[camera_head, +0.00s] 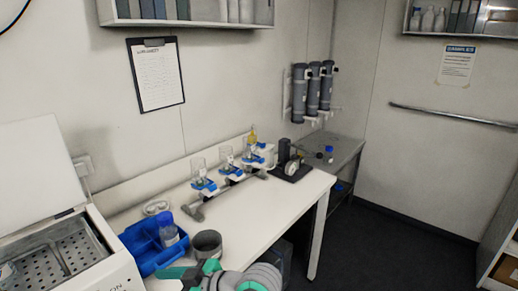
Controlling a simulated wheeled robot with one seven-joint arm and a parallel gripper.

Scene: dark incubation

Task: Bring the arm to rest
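Part of my arm, grey with green bands, shows at the bottom edge of the head view, low in front of the white bench (262,216). My gripper's fingers cannot be made out in this view, so whether they are open or shut does not show.
An open water bath (65,255) is at left. Several blue clamps with glassware stand along the bench. The dark floor (385,245) at right is clear.

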